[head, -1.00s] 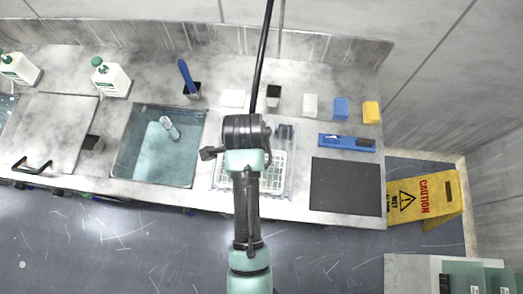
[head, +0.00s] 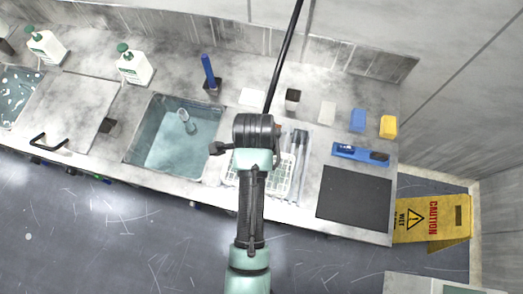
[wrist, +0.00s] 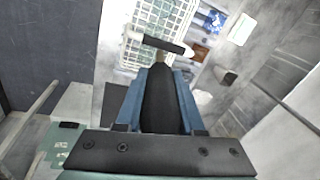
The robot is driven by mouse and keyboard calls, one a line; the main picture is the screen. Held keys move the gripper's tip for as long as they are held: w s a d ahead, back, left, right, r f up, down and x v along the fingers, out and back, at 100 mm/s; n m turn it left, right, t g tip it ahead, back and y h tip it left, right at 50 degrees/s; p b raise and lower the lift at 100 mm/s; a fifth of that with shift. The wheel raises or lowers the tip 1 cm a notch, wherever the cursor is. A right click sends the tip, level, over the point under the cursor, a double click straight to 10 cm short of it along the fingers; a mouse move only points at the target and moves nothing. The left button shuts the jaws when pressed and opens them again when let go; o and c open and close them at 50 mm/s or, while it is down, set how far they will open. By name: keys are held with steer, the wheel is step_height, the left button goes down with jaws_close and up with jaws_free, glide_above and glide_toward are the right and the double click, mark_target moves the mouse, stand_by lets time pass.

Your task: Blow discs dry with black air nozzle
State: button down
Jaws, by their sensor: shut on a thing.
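My gripper (wrist: 160,75) shows in the wrist view, its two blue fingers closed on the sides of the black air nozzle (wrist: 160,102). A short crossbar with a pale end sits at the nozzle's far end. A white wire rack (wrist: 168,18) lies beyond it at the top of that view. I cannot make out separate discs in the rack.
A sink (head: 188,133) lies left of the rack. A dark mat (head: 354,198) and a blue tool (head: 360,154) lie right of it. Small blocks and bottles line the counter's back. A thin black line (head: 286,55) rises behind my arm. A yellow caution sign (head: 433,220) stands on the floor right.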

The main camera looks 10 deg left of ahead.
steer(key=shift+a, duration=0.15)
steer(key=a, duration=0.6)
steer(key=shift+a, duration=0.15)
stand_by(0.5)
stand_by(1.1)
step_height(320, 180, up, 5)
steer(key=shift+r, duration=0.1)
stand_by(0.4)
steer(key=shift+s, duration=0.1)
stand_by(0.6)
